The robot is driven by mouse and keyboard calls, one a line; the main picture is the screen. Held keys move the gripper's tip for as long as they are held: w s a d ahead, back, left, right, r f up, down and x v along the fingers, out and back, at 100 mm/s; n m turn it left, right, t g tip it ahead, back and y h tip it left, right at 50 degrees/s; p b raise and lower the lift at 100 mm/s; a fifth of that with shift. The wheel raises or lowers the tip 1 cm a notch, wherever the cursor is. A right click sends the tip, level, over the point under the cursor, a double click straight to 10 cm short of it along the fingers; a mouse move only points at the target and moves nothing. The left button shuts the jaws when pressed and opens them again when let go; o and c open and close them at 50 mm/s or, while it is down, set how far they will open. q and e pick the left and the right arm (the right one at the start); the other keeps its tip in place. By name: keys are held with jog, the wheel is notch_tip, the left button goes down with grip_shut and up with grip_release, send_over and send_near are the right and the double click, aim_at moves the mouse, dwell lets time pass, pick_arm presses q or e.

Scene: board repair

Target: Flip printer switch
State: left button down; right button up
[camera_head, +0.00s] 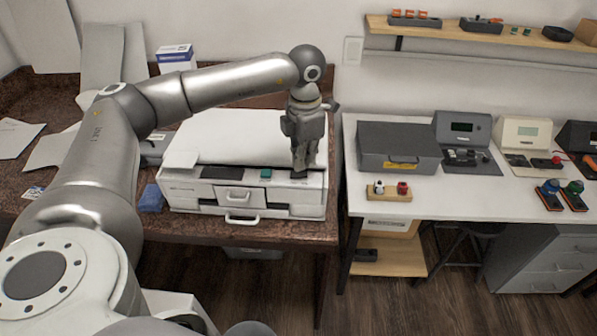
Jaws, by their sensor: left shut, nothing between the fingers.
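A white printer (278,202) stands on the brown speckled counter, with a dark panel and a small green button (266,174) on its front top edge. My left gripper (300,172) points down at the right end of that edge, with its fingers shut and empty. The fingertips are at or just above a dark part there, and I cannot tell whether they touch it. The switch itself is not clearly visible and may be hidden by the fingers. My right gripper is not in view.
A blue item (151,198) lies left of the printer, and a white-blue box (175,58) stands behind. To the right, a white table (440,203) holds a grey case (398,147), several instruments and a small wooden holder (388,194). A gap separates counter and table.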

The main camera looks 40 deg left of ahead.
aim_at(304, 172)
pick_arm(q)
jog(key=shift+f+b, duration=0.45)
jog(key=shift+f, duration=0.15)
jog(key=shift+s+f+b, duration=0.1)
jog(key=shift+f+b, duration=0.45)
jog(key=shift+f, duration=0.2)
dwell(0.4)
jog(key=shift+r, duration=0.15)
jog(key=shift+r+p, duration=0.55)
jog(key=shift+r, duration=0.05)
jog(key=shift+r+p, duration=1.7)
jog(key=shift+r, duration=1.15)
